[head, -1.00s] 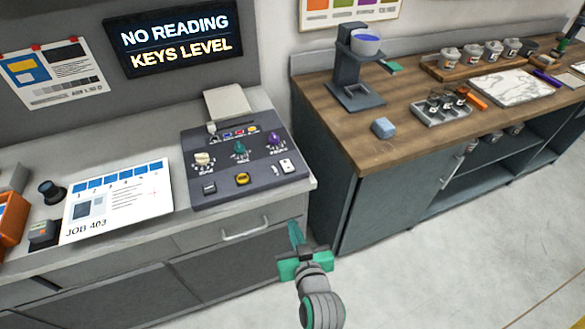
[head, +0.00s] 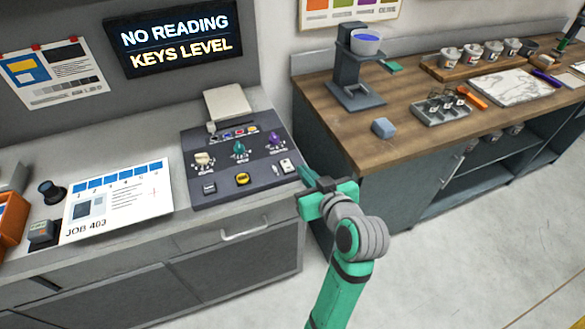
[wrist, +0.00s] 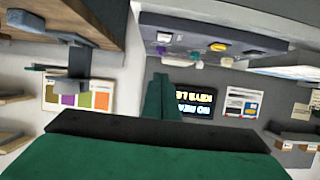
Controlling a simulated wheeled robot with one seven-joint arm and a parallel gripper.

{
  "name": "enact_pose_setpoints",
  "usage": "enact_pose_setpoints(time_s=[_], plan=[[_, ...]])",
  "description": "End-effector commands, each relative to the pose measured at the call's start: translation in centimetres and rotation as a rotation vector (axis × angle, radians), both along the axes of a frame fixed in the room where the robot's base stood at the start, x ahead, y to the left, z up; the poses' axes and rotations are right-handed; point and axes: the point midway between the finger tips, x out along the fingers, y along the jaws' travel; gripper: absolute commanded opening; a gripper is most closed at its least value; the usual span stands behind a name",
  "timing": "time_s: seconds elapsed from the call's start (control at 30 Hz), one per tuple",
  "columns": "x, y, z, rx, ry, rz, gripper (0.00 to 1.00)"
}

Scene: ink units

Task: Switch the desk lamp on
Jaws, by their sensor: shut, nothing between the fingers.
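I cannot make out a clear desk lamp in either view. A dark sloped control panel (head: 225,190) on the grey counter carries several coloured knobs, a yellow button (head: 242,179) and a small white switch (head: 288,166) at its right side. The panel also shows upside down at the top of the wrist view (wrist: 180,28). My gripper (head: 307,177) is shut and empty, just right of the panel's right edge and apart from the switch. In the wrist view its closed fingers (wrist: 160,98) point toward the wall sign.
A lit sign (head: 178,38) hangs above the counter (head: 120,252). A white job card (head: 118,200) lies left of the panel. Right of a gap, a wooden-topped bench (head: 400,135) holds a dark stand (head: 350,75), a blue block (head: 383,128) and several cups. The floor in front is clear.

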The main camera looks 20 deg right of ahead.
Motion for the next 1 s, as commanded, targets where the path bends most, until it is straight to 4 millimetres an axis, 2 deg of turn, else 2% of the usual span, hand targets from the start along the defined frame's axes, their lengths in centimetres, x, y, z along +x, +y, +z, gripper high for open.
enact_pose_setpoints(time_s=[0.17,0.27,0.77,0.83,1.0], plan=[[0.4,0.0,-0.2,0.000,0.000,0.001,0.00],[1.3,0.1,-0.6,0.002,0.002,0.002,0.00],[9.6,0.4,-3.7,0.001,0.001,0.002,0.00],[9.2,0.4,-5.1,0.002,0.005,-0.001,0.00],[9.0,0.4,-6.9,0.001,0.002,0.001,0.00]])
